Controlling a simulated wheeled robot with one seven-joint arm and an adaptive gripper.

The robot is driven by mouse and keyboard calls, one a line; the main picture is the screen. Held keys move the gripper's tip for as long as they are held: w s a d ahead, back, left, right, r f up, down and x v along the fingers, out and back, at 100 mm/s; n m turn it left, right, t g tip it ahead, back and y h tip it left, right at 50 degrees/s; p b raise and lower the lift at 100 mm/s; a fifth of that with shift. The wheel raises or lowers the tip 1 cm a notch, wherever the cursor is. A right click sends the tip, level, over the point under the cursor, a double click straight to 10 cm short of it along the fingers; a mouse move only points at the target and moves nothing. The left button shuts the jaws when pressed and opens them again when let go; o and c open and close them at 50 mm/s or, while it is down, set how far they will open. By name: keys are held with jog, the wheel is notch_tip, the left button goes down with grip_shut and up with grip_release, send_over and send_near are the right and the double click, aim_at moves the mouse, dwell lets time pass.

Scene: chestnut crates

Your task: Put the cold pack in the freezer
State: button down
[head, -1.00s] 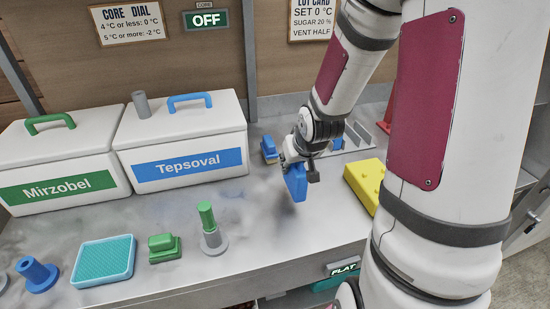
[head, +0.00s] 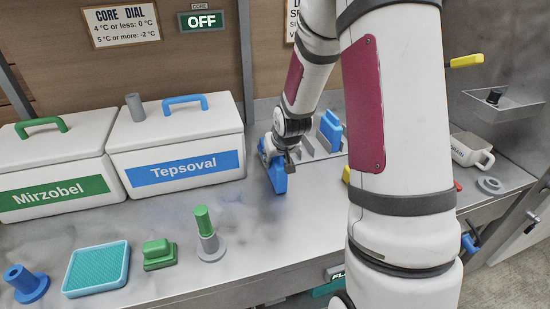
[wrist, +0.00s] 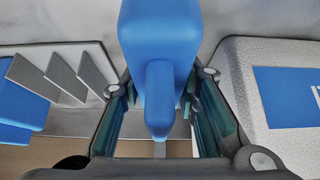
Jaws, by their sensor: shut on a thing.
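My gripper (head: 283,157) is shut on a blue pack (head: 278,179), which I take to be the cold pack. The pack hangs upright over the metal counter, just right of the Tepsoval box; whether it touches the counter I cannot tell. In the wrist view the blue pack (wrist: 160,40) and its narrow grip lie between my fingers (wrist: 160,118). A second blue pack (head: 331,128) stands in a grey slotted rack (head: 312,147) behind the arm. No freezer is clearly recognisable. Two lidded white boxes stand left: Mirzobel (head: 20,165) and Tepsoval (head: 130,140).
A grey peg (head: 134,106) stands on the Tepsoval lid. Along the counter's front are a blue knob (head: 27,283), a teal tray (head: 97,245), a green block (head: 158,254) and a green-topped peg (head: 204,221). A white mug-like container (head: 470,151) is right.

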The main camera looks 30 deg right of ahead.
jog(key=shift+r, duration=0.1)
jog(key=c, duration=1.2)
grip_release()
jog(key=shift+f, duration=0.2)
